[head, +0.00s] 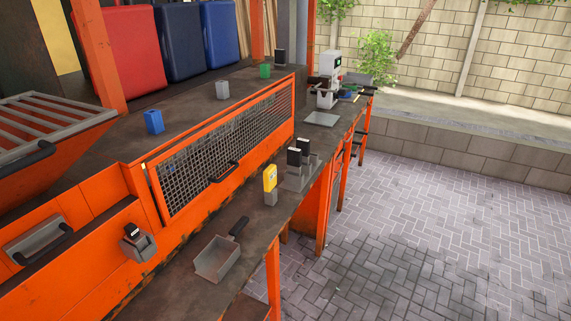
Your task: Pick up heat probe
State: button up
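A yellow handheld device (270,177) stands upright in a small grey holder (271,198) on the near bench. It looks most like the heat probe, but I cannot tell for certain from its shape. Two black-topped items (298,151) stand just behind it in grey holders, and their kind is unclear. My gripper is not in view.
A grey scoop with a black handle (216,258) lies nearer on the bench. An orange machine with a mesh guard (228,145) borders the bench on the left. A white press-like machine (328,88) stands at the far end. Paved floor (440,240) at right is clear.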

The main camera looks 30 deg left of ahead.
aim_at(269, 174)
jog(key=i+u, duration=0.25)
jog(key=i, duration=0.25)
jog(key=i+l+u, duration=0.3)
jog(key=i, duration=0.2)
jog(key=i+u, duration=0.2)
jog(key=u, duration=0.25)
jog(key=i+u, duration=0.15)
jog(key=u, duration=0.35)
jog(key=i+l+u, duration=0.15)
jog(key=u, duration=0.3)
jog(key=i+l+u, duration=0.15)
jog(key=u, duration=0.35)
jog(key=i+l+u, duration=0.1)
jog(key=u, duration=0.25)
jog(key=i+l+u, duration=0.2)
jog(key=u, duration=0.2)
jog(key=i+l+u, duration=0.15)
jog(key=u, duration=0.2)
